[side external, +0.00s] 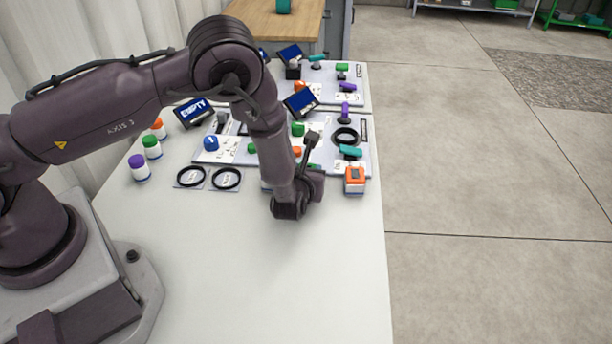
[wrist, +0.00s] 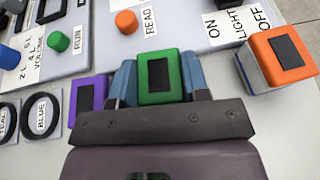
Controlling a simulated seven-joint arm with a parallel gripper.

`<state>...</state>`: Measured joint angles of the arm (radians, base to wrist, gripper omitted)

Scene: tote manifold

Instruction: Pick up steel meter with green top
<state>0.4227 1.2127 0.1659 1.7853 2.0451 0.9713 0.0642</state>
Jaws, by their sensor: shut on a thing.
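The meter with the green top (wrist: 158,73) sits between the two blue-grey fingers of my gripper (wrist: 160,82) in the wrist view. The fingers are shut on its left and right sides. A dark rectangle marks the middle of its green top; its steel body is hidden below. In the side external view my wrist hides most of the grasp, so I cannot tell whether the meter touches the table.
A purple-topped block (wrist: 87,94) stands close left of my gripper. An orange-topped meter (wrist: 279,57) stands to the right, also in the side external view (side external: 355,182). The labelled panel (wrist: 190,28) lies beyond. The white table's front (side external: 290,290) is clear.

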